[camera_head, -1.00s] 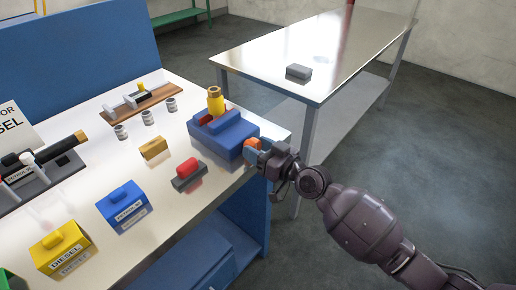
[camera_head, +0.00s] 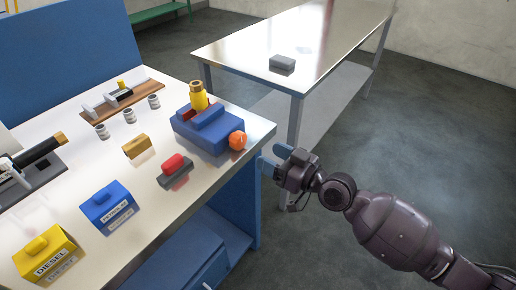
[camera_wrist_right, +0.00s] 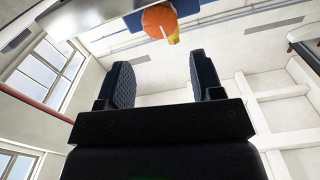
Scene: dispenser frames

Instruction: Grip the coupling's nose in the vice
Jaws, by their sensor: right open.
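The blue vice (camera_head: 208,132) stands at the right end of the workbench, with a round orange knob (camera_head: 237,140) on its near right end. The brass-yellow coupling (camera_head: 198,97) stands upright at the vice's jaws, beside a red part. Its lower end is hidden, so I cannot tell whether the jaws press on it. My right gripper (camera_head: 268,162) is open and empty, just off the bench edge, right of the knob and apart from it. In the right wrist view the orange knob (camera_wrist_right: 159,20) lies beyond the open fingers (camera_wrist_right: 162,82). My left gripper is not in view.
The workbench (camera_head: 215,185) also bears a red-topped grey block (camera_head: 175,170), a brass block (camera_head: 136,146), blue (camera_head: 108,208) and yellow (camera_head: 45,255) labelled boxes, and small cups. A second table (camera_head: 250,52) with a grey block stands behind. Open floor lies right.

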